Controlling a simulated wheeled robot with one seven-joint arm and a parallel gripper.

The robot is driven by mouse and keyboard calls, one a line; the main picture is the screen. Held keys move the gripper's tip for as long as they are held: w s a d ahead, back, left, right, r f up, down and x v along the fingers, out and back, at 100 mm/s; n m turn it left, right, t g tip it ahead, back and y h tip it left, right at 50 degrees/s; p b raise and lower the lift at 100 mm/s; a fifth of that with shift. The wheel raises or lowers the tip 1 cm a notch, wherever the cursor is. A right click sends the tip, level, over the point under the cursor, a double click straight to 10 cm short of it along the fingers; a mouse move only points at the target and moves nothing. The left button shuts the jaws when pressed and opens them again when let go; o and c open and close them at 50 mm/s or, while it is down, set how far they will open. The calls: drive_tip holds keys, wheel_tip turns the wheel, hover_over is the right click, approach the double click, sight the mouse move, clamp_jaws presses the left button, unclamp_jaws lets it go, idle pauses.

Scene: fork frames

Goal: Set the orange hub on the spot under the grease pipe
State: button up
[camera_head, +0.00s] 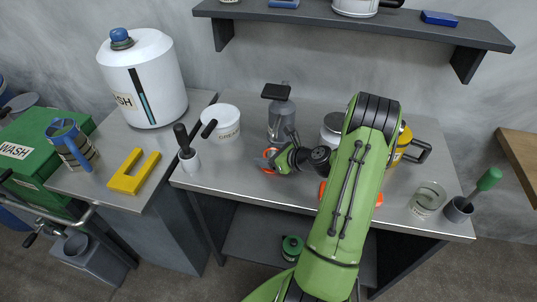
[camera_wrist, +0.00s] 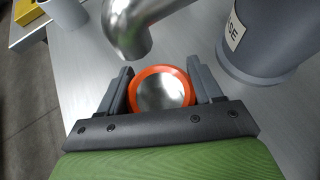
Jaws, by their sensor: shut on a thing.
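The orange hub, an orange ring with a shiny metal middle (camera_wrist: 161,91), sits between the two fingers of my gripper (camera_wrist: 160,76) in the wrist view; the fingers are shut on its sides. In the head view the hub (camera_head: 269,161) shows only partly at my gripper (camera_head: 268,158). The bent silver grease pipe (camera_wrist: 130,38) hangs just beyond the hub, its mouth up and left of the hub's centre. The grey grease dispenser (camera_head: 281,121) stands behind my gripper; it also shows in the wrist view (camera_wrist: 262,45). The spot under the pipe cannot be made out.
A white tub (camera_head: 226,124) and a holder with black-handled tools (camera_head: 189,160) stand left of my gripper. A yellow pot (camera_head: 402,144), a glass (camera_head: 427,199) and a brush cup (camera_head: 459,209) stand right. Another orange-red thing (camera_head: 379,200) is partly behind my arm.

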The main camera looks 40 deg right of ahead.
drive_tip(key=shift+f, duration=0.1)
drive_tip(key=o, duration=1.2)
drive_tip(key=p+v, duration=0.2)
drive_tip(key=v, duration=1.3)
drive_tip(key=shift+s+p, duration=0.35)
drive_tip(key=shift+s, duration=0.05)
